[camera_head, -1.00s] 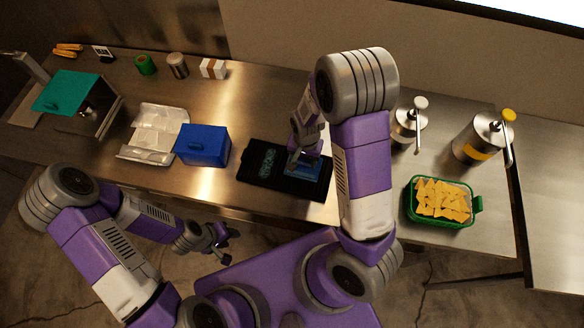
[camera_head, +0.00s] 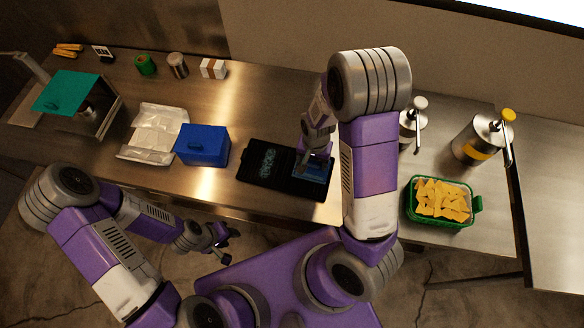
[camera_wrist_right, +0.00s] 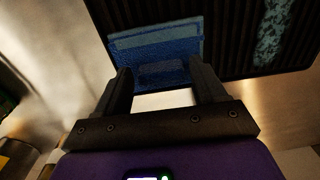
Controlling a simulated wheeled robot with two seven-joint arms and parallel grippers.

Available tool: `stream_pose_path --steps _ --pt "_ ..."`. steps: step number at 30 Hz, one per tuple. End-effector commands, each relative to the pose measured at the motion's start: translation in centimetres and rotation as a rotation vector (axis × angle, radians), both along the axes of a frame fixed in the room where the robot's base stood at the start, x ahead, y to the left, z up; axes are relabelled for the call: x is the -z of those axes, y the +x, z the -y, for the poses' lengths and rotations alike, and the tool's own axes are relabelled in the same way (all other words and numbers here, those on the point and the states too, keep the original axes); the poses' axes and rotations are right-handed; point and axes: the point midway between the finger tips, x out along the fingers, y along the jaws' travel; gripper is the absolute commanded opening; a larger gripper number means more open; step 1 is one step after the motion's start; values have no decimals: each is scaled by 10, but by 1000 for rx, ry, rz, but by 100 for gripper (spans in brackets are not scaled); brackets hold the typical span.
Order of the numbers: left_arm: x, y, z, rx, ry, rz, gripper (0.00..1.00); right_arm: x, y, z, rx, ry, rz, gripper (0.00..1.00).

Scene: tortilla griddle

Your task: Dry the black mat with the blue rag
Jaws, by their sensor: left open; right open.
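The black mat (camera_head: 262,176) lies flat on the steel counter, with a pale bluish wet-looking patch (camera_head: 269,160) on its left part. The same patch shows at the upper right of the right wrist view (camera_wrist_right: 270,38). The blue rag (camera_head: 322,170) lies on the right end of the mat, partly hidden by my right arm; it also shows in the right wrist view (camera_wrist_right: 158,50). My right gripper (camera_wrist_right: 160,82) is open, its fingertips at the rag's near edge, one towards each side. I cannot tell if they touch it. My left gripper (camera_head: 228,236) is open and empty, off the counter's front edge.
A blue box (camera_head: 203,146) stands left of the mat, beside a crumpled silvery tray (camera_head: 156,134). A green basket of chips (camera_head: 441,201) and two metal pump dispensers (camera_head: 482,136) stand to the right. Counter behind the mat is clear.

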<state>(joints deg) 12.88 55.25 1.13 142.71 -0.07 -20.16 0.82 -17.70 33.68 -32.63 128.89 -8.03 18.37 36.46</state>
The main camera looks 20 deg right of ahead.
Motion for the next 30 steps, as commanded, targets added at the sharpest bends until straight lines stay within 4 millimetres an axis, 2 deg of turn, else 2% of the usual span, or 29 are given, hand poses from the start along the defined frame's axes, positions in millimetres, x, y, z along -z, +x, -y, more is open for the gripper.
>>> stream_pose_path --steps 15,24,30 --pt "10 0 0 0 0 0 43 13 0 0 0 0 0 70" --pt "10 0 0 0 0 0 43 13 0 0 0 0 0 70" --pt "10 0 0 0 0 0 43 13 0 0 0 0 0 40"
